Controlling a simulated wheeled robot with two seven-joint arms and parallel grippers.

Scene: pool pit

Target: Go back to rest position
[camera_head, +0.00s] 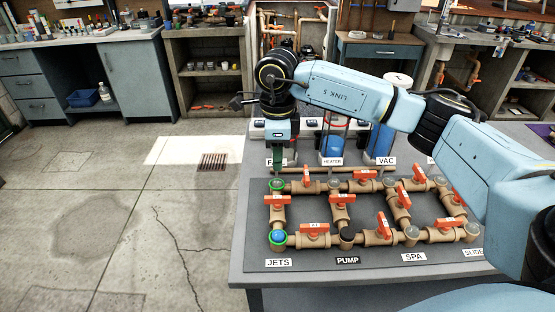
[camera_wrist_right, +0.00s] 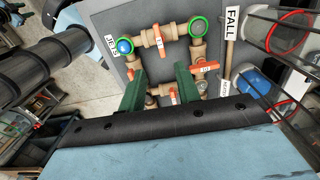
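My right arm reaches in from the right of the head view, across and above the back of the pipe board (camera_head: 330,258). My right gripper (camera_head: 277,165) points down near the board's back left corner, close to the FALL label and a green-ringed pipe end (camera_head: 277,184). In the right wrist view the green fingers of my right gripper (camera_wrist_right: 160,70) stand apart with nothing held between them. Pipes and orange valve handles show beyond them. My left gripper is in neither view.
The board carries brown pipes with several orange valves (camera_head: 313,228) and a blue cap in a green ring (camera_head: 278,238). Blue canisters (camera_head: 331,146) stand behind my right arm. Workbenches (camera_head: 135,75) line the back. The concrete floor (camera_head: 110,210) at left is clear.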

